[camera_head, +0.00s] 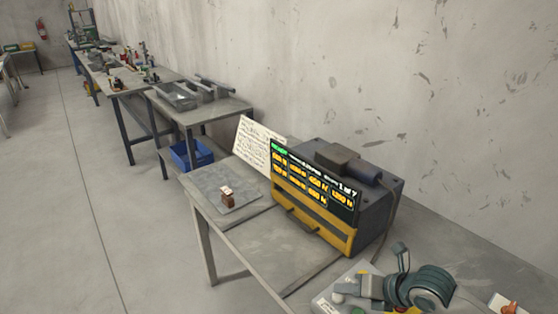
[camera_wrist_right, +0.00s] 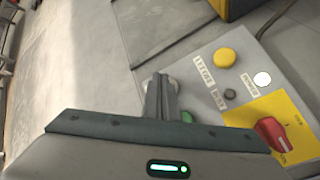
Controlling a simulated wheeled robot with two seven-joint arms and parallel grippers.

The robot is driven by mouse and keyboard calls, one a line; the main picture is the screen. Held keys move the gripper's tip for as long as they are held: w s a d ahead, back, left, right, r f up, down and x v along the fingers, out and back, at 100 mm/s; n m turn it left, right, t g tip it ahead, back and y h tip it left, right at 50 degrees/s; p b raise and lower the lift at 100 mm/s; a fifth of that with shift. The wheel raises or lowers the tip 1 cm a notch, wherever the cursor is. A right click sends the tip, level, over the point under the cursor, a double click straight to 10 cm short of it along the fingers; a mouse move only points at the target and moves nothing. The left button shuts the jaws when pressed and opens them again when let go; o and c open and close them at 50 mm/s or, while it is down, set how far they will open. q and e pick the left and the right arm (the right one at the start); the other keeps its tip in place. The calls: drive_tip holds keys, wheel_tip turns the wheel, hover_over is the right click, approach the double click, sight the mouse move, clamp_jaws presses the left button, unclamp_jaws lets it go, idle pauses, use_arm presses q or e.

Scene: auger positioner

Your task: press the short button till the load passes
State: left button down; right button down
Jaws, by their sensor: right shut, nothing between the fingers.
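A light grey control box (camera_wrist_right: 205,58) lies under my right gripper (camera_wrist_right: 160,82). It carries a yellow button (camera_wrist_right: 225,57), a small dark button (camera_wrist_right: 230,94), a white round lamp or button (camera_wrist_right: 262,78) and a red rotary switch (camera_wrist_right: 272,134) on a yellow plate. A green button (camera_wrist_right: 187,117) is partly hidden by the fingers, and a pale round part shows behind the fingertips. The labels are too blurred to tell which button is the short one. My right gripper is shut and empty, over the box; contact cannot be told. It also shows in the head view (camera_head: 347,287). My left gripper is out of view.
A grey and yellow machine (camera_head: 382,208) with a lit display (camera_head: 315,187) stands behind the box on the table. The display shows yellow readings and a green word. A small brown block (camera_head: 228,199) sits on a grey plate at left, near a written sheet (camera_head: 255,145).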

drive_tip(key=shift+f+b, duration=0.4)
drive_tip(key=shift+d+f, duration=0.1)
idle(0.4)
drive_tip(key=shift+s+d+f+b, duration=0.15)
drive_tip(key=shift+d+f+b, duration=0.2)
drive_tip(key=shift+f+b, duration=0.4)
drive_tip(key=shift+a+r, duration=0.1)
drive_tip(key=shift+r, duration=0.05)
drive_tip(key=shift+a+r+p, duration=0.1)
drive_tip(key=shift+r+p, duration=0.05)
drive_tip(key=shift+p, duration=0.15)
drive_tip(key=shift+w+a+r+p, duration=0.2)
drive_tip(key=shift+a+r+p, duration=0.15)
drive_tip(key=shift+a+r, duration=0.2)
